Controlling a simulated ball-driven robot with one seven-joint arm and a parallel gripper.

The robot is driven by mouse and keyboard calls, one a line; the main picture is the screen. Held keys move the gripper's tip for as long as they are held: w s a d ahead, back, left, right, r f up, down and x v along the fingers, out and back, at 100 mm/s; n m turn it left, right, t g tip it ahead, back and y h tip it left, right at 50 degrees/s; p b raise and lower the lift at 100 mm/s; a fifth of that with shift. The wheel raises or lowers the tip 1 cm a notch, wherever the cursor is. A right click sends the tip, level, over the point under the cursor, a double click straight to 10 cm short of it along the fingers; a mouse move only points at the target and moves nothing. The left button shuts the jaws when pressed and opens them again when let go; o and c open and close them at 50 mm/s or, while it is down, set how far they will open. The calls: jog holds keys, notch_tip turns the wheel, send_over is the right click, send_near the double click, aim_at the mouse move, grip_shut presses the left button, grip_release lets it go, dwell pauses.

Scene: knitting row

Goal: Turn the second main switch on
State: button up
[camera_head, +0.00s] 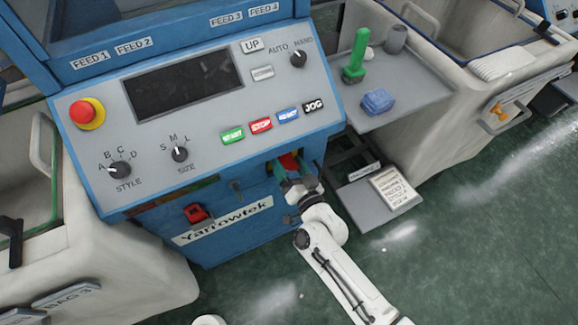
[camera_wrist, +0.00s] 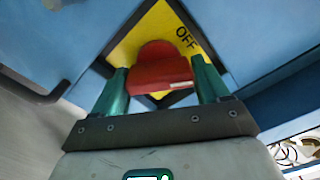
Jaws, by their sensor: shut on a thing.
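A red switch knob (camera_wrist: 163,68) sits on a yellow plate (camera_wrist: 158,22) marked OFF, on the blue front of the machine. My gripper (camera_wrist: 160,82) has its two green fingers on either side of the knob and is shut on it. In the wrist view the plate looks turned like a diamond, with OFF at its upper right. In the head view my gripper (camera_head: 290,172) is at the machine's lower front right, and only a little of the red knob (camera_head: 289,160) shows above it. The rest of the plate is hidden by the knob and fingers.
A red rocker-like part (camera_head: 197,213) sits lower left on the front, above the Yarrowtek label (camera_head: 222,221). The control panel (camera_head: 205,130) with knobs and buttons is above. A grey shelf (camera_head: 415,92) with a green tool (camera_head: 356,58) and blue block (camera_head: 378,102) stands right.

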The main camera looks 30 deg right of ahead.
jog(key=m+b, duration=0.1)
jog(key=m, duration=0.4)
jog(key=shift+d+f+m, duration=0.1)
jog(key=shift+m, duration=0.2)
jog(key=m+b, duration=0.1)
jog(key=m, duration=0.4)
jog(key=shift+f+m, duration=0.1)
jog(key=shift+m, duration=0.3)
jog(key=o, duration=0.7)
jog(key=s+b, duration=0.2)
jog(key=s, duration=0.9)
jog(key=shift+w, duration=0.1)
